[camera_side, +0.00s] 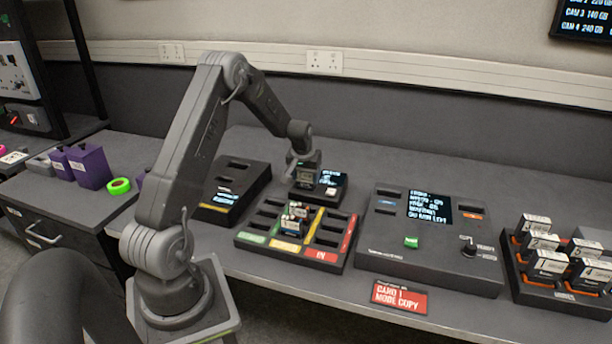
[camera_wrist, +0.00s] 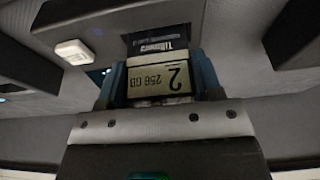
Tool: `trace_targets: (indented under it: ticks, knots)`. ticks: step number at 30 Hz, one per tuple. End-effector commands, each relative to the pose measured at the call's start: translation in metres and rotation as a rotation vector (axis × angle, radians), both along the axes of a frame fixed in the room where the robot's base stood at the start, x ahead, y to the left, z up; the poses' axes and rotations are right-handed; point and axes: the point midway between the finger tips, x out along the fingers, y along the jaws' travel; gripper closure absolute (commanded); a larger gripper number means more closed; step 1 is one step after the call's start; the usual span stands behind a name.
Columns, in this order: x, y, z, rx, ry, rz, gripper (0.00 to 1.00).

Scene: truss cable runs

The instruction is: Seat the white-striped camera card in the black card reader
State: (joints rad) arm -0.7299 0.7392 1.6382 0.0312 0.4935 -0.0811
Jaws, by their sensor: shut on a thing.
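My gripper (camera_wrist: 160,88) is shut on a camera card (camera_wrist: 165,80), which has a pale label reading 2 and 256 GB, upside down in the wrist view. Its stripe cannot be made out clearly. In the side view my gripper (camera_side: 304,166) points down over the small black card reader (camera_side: 332,190), which has a lit screen. The card is at or just above the reader's left part. Whether its lower edge is in the slot is hidden. A dark panel with white text (camera_wrist: 158,40) lies just beyond the card in the wrist view.
A sorting tray (camera_side: 335,257) with coloured labels holds a few cards in front of the reader. A black slotted box (camera_side: 240,185) stands left. A large console (camera_side: 385,225) with a screen stands right, and a card rack (camera_side: 515,275) at far right. Clear bench lies behind.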

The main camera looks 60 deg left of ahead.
Motion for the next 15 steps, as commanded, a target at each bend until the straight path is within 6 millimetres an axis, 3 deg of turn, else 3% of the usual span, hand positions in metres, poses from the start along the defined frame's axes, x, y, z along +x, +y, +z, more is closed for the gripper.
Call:
trace_targets:
  ticks: [15]
  knots:
    - [-0.0002,-0.0002,-0.0073,0.000,0.000,0.000,0.65]
